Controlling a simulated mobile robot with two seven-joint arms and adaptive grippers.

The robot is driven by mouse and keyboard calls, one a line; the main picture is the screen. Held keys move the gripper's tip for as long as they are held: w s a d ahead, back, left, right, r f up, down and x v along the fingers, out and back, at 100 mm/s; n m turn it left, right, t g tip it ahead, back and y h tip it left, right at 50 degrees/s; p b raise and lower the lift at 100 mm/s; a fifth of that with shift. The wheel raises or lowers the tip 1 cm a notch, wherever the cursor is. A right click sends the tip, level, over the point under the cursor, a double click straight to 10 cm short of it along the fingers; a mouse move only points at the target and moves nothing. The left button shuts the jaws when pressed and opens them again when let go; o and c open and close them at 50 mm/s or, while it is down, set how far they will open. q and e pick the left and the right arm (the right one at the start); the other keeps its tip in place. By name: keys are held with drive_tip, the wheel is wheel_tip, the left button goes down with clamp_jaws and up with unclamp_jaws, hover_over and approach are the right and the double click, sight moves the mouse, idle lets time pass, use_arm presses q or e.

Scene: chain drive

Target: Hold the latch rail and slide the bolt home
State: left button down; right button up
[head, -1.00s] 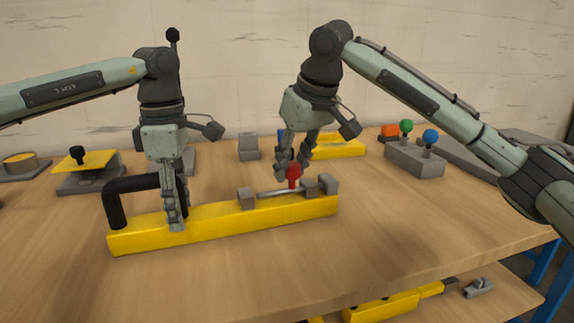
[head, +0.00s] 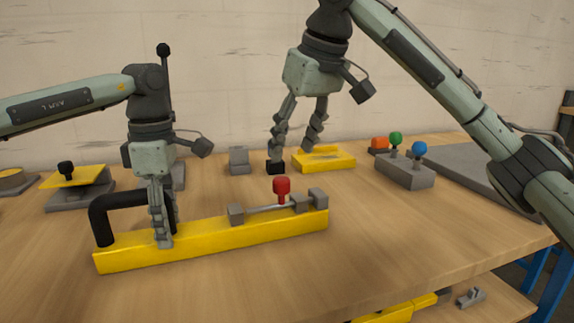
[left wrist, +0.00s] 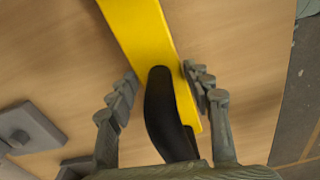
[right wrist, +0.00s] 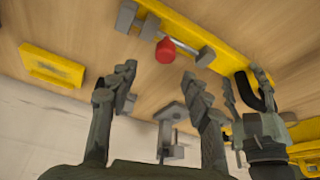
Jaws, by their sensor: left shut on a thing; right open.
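The latch rail (head: 200,241) is a long yellow bar on the wooden table with a black arched handle (head: 103,218) at its left end. My left gripper (head: 162,240) points down and is shut on the latch rail by the handle's right leg; the handle shows between its fingers in the left wrist view (left wrist: 160,110). The grey bolt (head: 262,208) runs through blocks on the rail and carries a red knob (head: 282,186), upright, close to the middle block. It also shows in the right wrist view (right wrist: 166,51). My right gripper (head: 293,152) is open and empty, above and behind the knob, apart from it.
A grey box with coloured knobs (head: 405,172) is at right. The table in front is clear.

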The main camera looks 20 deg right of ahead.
use_arm(q)
drive_tip(key=shift+d, duration=0.1)
use_arm(e)
drive_tip(key=shift+v, duration=1.75)
use_arm(q)
drive_tip(key=c, duration=0.6)
unclamp_jaws()
